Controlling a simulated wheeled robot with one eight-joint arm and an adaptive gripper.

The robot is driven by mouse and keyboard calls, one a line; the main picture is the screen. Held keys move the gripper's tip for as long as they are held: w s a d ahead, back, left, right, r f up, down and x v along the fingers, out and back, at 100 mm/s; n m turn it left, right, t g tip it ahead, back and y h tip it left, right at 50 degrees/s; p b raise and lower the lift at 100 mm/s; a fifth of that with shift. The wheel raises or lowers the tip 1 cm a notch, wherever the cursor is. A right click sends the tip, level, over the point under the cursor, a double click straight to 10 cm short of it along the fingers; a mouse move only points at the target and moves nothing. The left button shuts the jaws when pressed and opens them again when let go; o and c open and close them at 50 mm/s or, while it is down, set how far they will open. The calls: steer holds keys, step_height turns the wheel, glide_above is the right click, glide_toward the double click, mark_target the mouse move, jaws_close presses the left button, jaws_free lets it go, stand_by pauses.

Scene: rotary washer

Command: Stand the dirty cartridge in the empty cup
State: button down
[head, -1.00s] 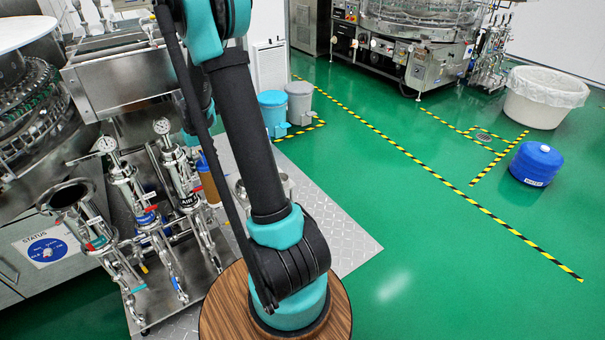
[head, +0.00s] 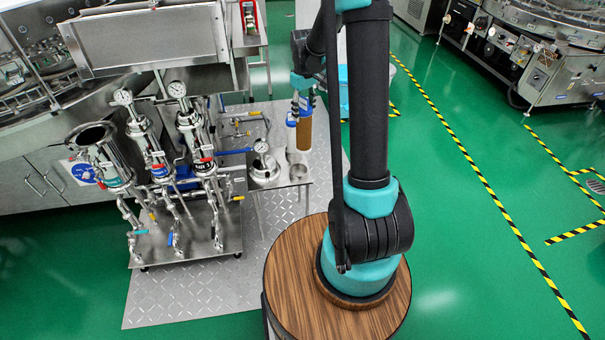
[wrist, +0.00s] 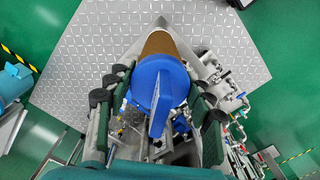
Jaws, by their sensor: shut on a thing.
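The dirty cartridge, brown with a blue cap, is held upright in my gripper. Its brown body shows in the head view (head: 304,134) and in the wrist view, where its round blue cap (wrist: 158,88) with a raised fin lies between my fingers. My gripper (head: 303,100) is shut around the cap end, and it also shows in the wrist view (wrist: 157,98). A steel cup (head: 298,173) stands on a small steel table, just below the cartridge in the head picture. I cannot tell whether the cartridge's lower end is over or behind it. The cup's inside is hardly visible.
A white cartridge (head: 291,136) stands close left of the brown one. A steel vessel with a gauge (head: 263,167) sits left of the cup. A filter skid with valves and pipes (head: 180,190) stands further left. Green floor is open at the right.

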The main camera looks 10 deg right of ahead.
mark_target(298, 142)
steer(key=n, duration=0.2)
steer(key=w+r+n, duration=0.1)
steer(key=n, duration=0.1)
steer(key=r+n, duration=0.1)
steer(key=n, duration=0.1)
steer(key=shift+w+a+n, duration=0.25)
steer(key=shift+a+n, duration=0.05)
steer(key=shift+a, duration=0.05)
steer(key=n, duration=0.1)
steer(key=r+n, duration=0.1)
steer(key=n, duration=0.1)
steer(key=a+n, duration=0.1)
steer(key=shift+w+r+n, duration=0.2)
steer(key=shift+w+n, duration=0.1)
steer(key=shift+w, duration=0.05)
step_height(298, 142, down, 20)
steer(key=shift+r, duration=0.1)
steer(key=c, duration=0.6)
jaws_free()
